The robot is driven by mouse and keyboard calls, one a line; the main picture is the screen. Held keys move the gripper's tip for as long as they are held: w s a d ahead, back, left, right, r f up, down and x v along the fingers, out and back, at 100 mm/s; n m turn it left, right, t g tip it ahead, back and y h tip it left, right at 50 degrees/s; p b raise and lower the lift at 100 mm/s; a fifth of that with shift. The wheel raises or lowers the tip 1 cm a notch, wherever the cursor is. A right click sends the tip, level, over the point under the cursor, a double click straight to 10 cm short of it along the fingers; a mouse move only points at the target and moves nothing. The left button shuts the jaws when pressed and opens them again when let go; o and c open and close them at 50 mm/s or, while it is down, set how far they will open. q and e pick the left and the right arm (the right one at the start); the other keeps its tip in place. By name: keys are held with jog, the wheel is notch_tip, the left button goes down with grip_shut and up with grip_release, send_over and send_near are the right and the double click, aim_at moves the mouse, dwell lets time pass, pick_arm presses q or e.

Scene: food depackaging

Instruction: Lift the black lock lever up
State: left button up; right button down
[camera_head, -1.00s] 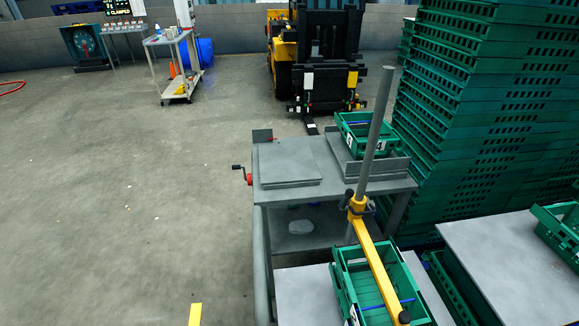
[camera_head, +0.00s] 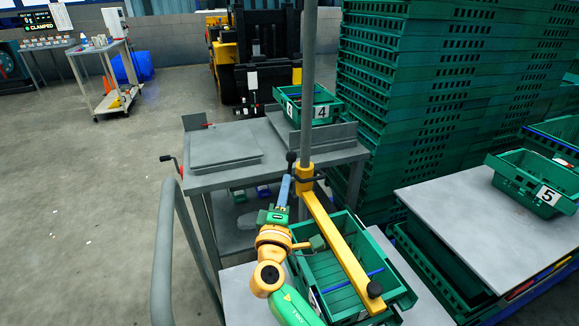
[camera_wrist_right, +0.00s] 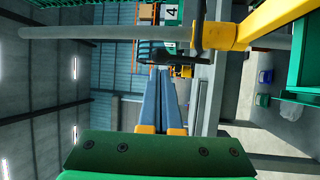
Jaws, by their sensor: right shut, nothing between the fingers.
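The black lock lever (camera_head: 291,158) stands beside the yellow clamp arm (camera_head: 337,236), close to the grey post (camera_head: 308,90). In the right wrist view the black lever (camera_wrist_right: 181,60) lies across, just beyond the fingertips, next to the yellow clamp arm (camera_wrist_right: 275,22). My right gripper (camera_head: 284,184) is shut and empty, its blue-grey fingers together just below the lever's knob. In the right wrist view the fingertips (camera_wrist_right: 160,72) are close to the lever; I cannot tell whether they touch. My left gripper is not in view.
A green crate (camera_head: 397,262) sits under the clamp arm. A grey table (camera_head: 225,178) with a flat plate stands behind, with a crate marked 4 (camera_head: 318,112) on it. Tall green crate stacks (camera_head: 430,110) stand at right, near a crate marked 5 (camera_head: 515,190).

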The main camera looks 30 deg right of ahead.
aim_at(290, 160)
jog(key=x, duration=0.6)
jog(key=shift+f, duration=0.1)
jog(key=shift+a+p, duration=0.1)
jog(key=shift+p, duration=0.25)
jog(key=w+g+y+p, duration=0.1)
jog(key=p, duration=0.2)
jog(key=w+r+n+g+y+p, duration=0.1)
jog(key=p, duration=0.3)
jog(key=shift+w+d+r, duration=0.25)
jog(key=shift+d+r, duration=0.05)
jog(key=shift+d, duration=0.05)
jog(key=shift+n, duration=0.3)
